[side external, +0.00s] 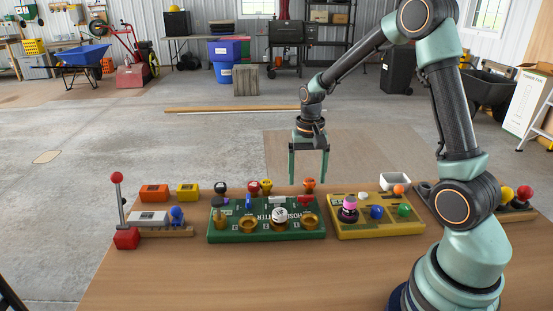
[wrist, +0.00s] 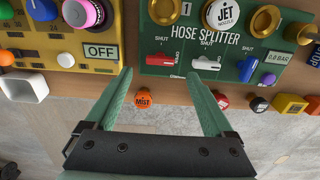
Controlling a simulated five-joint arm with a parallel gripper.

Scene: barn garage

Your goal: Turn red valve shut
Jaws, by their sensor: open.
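The red valve (wrist: 158,60) is a small lever on the green hose splitter board (wrist: 228,80). In the wrist view it lies sideways, with its right end beside the OPEN label and the SHUT label above it. In the side view the red valve (side external: 304,200) is small, near the board's right part. My gripper (side external: 308,178) is open and empty, pointing down above the board's far right edge. In the wrist view my gripper (wrist: 157,75) has one finger on either side of the red lever, apart from it. Height clearance is hard to tell.
A white lever (wrist: 206,63) and a blue lever (wrist: 248,65) sit beside the red one. An orange MIST knob (wrist: 143,99) lies between my fingers in the wrist view. A yellow board (side external: 375,230) stands to the right in the side view. The table front (side external: 240,280) is clear.

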